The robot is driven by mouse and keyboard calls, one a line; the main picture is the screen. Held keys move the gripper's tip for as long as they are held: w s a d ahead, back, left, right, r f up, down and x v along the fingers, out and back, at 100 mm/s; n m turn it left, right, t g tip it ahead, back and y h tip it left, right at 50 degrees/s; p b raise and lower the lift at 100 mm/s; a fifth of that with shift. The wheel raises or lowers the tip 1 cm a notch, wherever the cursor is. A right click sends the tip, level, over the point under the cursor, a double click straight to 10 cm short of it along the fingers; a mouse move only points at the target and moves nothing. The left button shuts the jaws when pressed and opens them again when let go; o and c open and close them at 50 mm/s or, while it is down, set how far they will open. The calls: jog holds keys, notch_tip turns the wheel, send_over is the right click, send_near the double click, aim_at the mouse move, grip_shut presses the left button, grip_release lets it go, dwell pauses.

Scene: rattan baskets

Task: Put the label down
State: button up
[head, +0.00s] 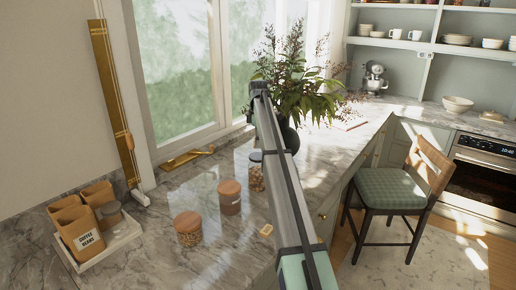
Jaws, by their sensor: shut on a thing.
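A small tan tag with a pale mark, which looks like the label (265,230), shows over the front part of the counter. It is just left of my arm, and I cannot tell whether it rests on the marble or is held. My grey-green arm runs from the bottom edge up toward the plant. I cannot make out my gripper's fingers; they are hidden or out of the picture. A basket (75,222) at the left carries a pale patch reading "COFFEE BEANS".
Two wooden-lidded jars (188,228) (230,197) and a dark-lidded glass jar (256,178) stand mid-counter. A white tray (122,239) holds baskets and a grey-lidded jar at left. A leafy plant (297,90) stands behind my arm. A chair (398,190) is right of the counter.

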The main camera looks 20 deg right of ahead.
aim_at(258, 156)
jog(key=shift+f+p, duration=0.65)
jog(key=shift+f, duration=1.8)
jog(key=o, duration=0.8)
jog(key=shift+f, duration=0.15)
notch_tip(258, 156, up, 12)
jog(key=b, duration=0.3)
jog(key=shift+r, duration=0.2)
